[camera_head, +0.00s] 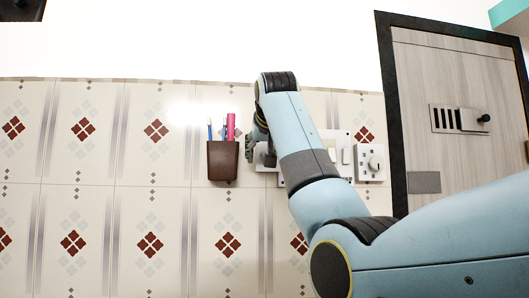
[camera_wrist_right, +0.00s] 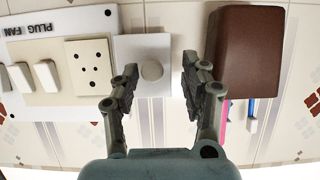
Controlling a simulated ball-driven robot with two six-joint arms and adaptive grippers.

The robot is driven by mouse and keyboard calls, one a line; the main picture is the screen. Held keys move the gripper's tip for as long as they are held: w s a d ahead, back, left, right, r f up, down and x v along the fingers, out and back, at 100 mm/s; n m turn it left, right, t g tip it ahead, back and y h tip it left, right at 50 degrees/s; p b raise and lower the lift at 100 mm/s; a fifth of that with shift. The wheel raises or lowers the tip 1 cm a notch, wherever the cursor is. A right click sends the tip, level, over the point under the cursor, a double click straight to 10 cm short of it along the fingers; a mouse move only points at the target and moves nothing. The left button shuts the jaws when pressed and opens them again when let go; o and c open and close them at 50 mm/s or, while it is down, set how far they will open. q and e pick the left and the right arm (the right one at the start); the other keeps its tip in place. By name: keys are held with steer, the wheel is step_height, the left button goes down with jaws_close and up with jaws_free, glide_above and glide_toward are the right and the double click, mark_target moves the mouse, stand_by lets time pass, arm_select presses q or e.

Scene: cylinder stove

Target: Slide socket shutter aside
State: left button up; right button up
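A white square plate with a round raised disc (camera_wrist_right: 152,69) is on the wall in the right wrist view. I cannot tell whether it is the shutter. Beside it is a socket with several dark holes (camera_wrist_right: 90,67) on a cream panel. My right gripper (camera_wrist_right: 158,76) is open and empty, its fingertips on either side of the disc. In the head view, my right gripper (camera_head: 250,140) is at the wall, mostly hidden behind my arm. A white socket plate with a round knob (camera_head: 374,162) is right of my arm. My left gripper is not in view.
A brown holder (camera_head: 222,161) with pens is on the wall just left of my right gripper; it also shows close by a finger in the wrist view (camera_wrist_right: 249,50). Switches (camera_wrist_right: 46,75) line the panel. A wooden door with a slatted latch (camera_head: 460,119) is at the right.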

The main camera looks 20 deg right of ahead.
steer(key=shift+s+d, duration=0.1)
steer(key=shift+s+r, duration=0.1)
steer(key=shift+s, duration=0.05)
steer(key=v, duration=1.1)
steer(key=shift+s+a, duration=0.25)
